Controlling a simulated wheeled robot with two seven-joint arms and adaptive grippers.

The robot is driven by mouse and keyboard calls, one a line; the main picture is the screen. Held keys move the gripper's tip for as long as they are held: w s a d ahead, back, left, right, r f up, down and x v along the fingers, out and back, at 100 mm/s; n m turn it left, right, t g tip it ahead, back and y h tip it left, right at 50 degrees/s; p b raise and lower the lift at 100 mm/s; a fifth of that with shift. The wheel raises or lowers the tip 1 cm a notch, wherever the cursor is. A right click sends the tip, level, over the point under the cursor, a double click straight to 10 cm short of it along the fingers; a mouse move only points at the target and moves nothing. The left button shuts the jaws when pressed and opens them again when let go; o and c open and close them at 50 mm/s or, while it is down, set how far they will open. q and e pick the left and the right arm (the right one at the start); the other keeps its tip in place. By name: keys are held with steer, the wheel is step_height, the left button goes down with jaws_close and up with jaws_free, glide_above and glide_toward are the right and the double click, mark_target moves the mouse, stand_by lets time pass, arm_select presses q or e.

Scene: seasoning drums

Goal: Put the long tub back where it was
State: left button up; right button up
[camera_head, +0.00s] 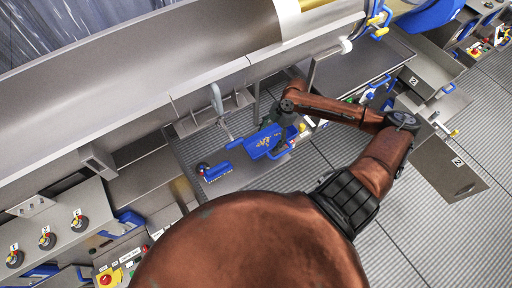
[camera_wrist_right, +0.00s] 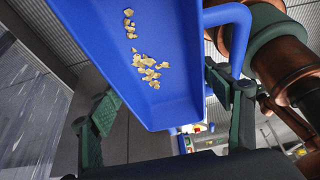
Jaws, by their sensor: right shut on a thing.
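The long tub (camera_head: 262,143) is blue, with yellowish crumbs inside, and shows in the middle of the head view below the big metal drum. In the right wrist view the tub (camera_wrist_right: 165,35) fills the upper middle, with its blue handle at the right. My right gripper (camera_head: 280,113) is at the tub. In the wrist view its two green-padded fingers (camera_wrist_right: 168,108) lie either side of the tub, shut on it; the exact contact is partly hidden. The tub looks tilted in the wrist view. My left gripper is not in view.
The long drum trough (camera_head: 160,70) runs above. Panels with round knobs (camera_head: 47,240) stand at lower left. Ribbed floor (camera_head: 440,230) is open at lower right.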

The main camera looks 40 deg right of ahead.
mark_target(258, 143)
steer(key=a+f, duration=0.1)
steer(key=w+a+f, duration=0.1)
steer(key=f, duration=0.1)
steer(key=w+a+f, duration=0.1)
steer(key=a+f, duration=0.1)
steer(key=shift+w+p, duration=0.25)
steer(key=shift+p, duration=0.05)
steer(key=shift+w+f, duration=0.2)
steer(key=p+x, duration=0.1)
steer(key=x, duration=0.1)
steer(key=shift+w+f, duration=0.1)
steer(key=shift+f, duration=0.35)
steer(key=shift+d+f, duration=0.1)
steer(key=shift+f, duration=0.45)
steer(key=o, duration=1.3)
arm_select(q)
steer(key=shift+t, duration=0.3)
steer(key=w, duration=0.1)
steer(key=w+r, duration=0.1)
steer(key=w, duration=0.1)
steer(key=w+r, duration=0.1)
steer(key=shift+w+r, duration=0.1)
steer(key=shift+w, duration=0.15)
